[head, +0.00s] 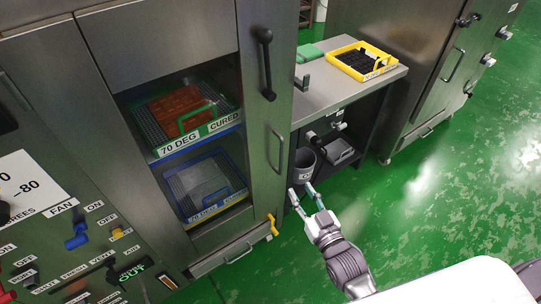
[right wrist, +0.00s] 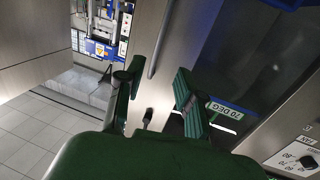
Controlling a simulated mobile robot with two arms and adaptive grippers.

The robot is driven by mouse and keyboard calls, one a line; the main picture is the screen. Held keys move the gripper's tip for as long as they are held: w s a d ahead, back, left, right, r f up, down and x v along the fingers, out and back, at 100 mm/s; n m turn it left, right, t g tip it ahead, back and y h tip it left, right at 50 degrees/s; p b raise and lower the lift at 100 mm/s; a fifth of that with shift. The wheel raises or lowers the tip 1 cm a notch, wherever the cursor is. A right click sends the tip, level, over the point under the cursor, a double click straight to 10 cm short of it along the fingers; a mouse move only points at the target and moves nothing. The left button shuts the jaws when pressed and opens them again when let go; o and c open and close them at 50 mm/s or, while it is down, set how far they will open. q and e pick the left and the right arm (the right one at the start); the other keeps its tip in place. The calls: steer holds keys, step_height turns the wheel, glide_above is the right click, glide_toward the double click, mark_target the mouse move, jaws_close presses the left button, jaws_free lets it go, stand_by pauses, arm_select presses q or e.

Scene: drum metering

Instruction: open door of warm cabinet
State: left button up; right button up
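The warm cabinet (head: 190,65) is a steel unit at the left of the head view, with its front door shut as far as I can see. Behind a dark window sit a tray labelled 70 DEG CURED (head: 196,135) and a blue-rimmed tray (head: 208,206) below. A vertical bar handle (head: 276,150) is on the right part of the front. My right gripper (head: 303,193) is open and empty, below and right of that handle. In the right wrist view the fingers (right wrist: 155,85) are apart, with a bar handle (right wrist: 161,40) beyond them. My left gripper is out of view.
A black lever (head: 266,62) and a yellow latch (head: 272,225) stick out from the cabinet front. A bench (head: 318,95) with a yellow crate (head: 386,60) stands at right, a dark bucket (head: 303,165) under it. Green floor (head: 450,190) is clear at right.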

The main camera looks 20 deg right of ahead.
glide_toward(282, 157)
steer(key=w, duration=0.2)
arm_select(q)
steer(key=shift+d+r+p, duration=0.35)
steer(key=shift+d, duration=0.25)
arm_select(e)
steer(key=w, duration=0.2)
steer(key=w+a, duration=0.1)
steer(key=w, duration=0.5)
steer(key=shift+w+a+f, duration=0.2)
steer(key=shift+w+a, duration=0.05)
jaws_close()
